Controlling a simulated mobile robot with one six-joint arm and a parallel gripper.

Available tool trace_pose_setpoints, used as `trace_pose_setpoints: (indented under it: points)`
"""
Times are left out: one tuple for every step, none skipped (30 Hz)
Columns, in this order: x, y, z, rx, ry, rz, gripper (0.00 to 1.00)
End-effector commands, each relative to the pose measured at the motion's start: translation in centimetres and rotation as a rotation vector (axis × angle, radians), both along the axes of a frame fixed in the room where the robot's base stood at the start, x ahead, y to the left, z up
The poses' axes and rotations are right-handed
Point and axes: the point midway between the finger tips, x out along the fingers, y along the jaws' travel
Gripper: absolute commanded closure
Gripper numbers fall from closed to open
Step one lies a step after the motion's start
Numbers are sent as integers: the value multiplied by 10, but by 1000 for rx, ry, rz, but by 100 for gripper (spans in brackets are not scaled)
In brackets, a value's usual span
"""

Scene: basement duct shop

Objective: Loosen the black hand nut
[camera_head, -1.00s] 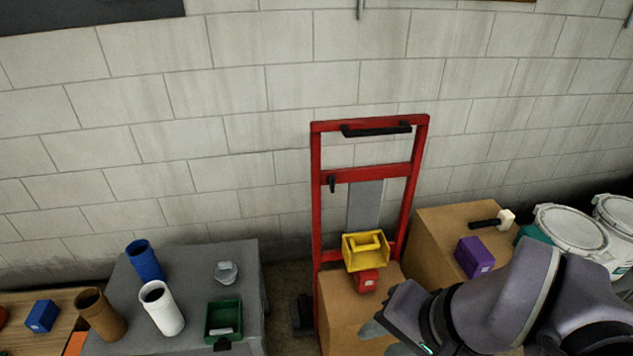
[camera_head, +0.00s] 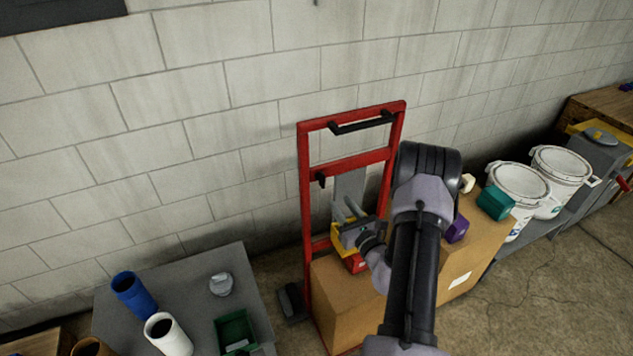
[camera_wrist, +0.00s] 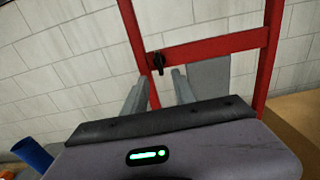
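The black hand nut (camera_head: 320,180) is a small dark knob at the left end of the middle crossbar of the red hand truck (camera_head: 303,205). In the wrist view the hand nut (camera_wrist: 156,63) shows just beyond and between my fingertips. My gripper (camera_head: 345,208) is in front of the hand truck, below and to the right of the nut in the head view. In the wrist view my gripper (camera_wrist: 159,77) has its two grey fingers apart, with nothing between them. The fingers look clear of the nut, though the distance is hard to judge.
A yellow bin (camera_head: 337,244) and a red block (camera_head: 356,264) sit on a cardboard box (camera_head: 345,300) beneath my gripper, partly hidden by it. A grey table (camera_head: 195,285) with tubes stands left. White buckets (camera_head: 520,182) stand right. The block wall is behind.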

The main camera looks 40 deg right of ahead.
Motion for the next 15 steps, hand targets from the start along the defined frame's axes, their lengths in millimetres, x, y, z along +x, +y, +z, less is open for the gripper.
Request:
trace_pose_setpoints:
  points:
    - [15, -2, -1, -6, -2, 6, 67]
    - [24, -4, -1, -5, -2, 6, 67]
    - [36, -7, -1, -4, -2, 5, 67]
    - [45, -9, -1, -5, -2, 6, 67]
    - [53, -11, -1, -3, -1, 6, 67]
    - [64, -13, -1, -4, -2, 6, 67]
    - [71, -15, -1, -2, -1, 6, 67]
    - [78, -17, -1, -2, -1, 6, 67]
    - [86, -19, -1, -1, -2, 5, 67]
    - [90, -20, -1, -1, -2, 4, 67]
    - [95, -21, -1, -1, -1, 5, 67]
    - [100, -22, -1, -1, -1, 5, 67]
    - [103, -23, -1, 0, -1, 5, 67]
    - [105, -24, -1, -1, 0, 5, 67]
    - [108, -24, 0, 0, 0, 5, 67]
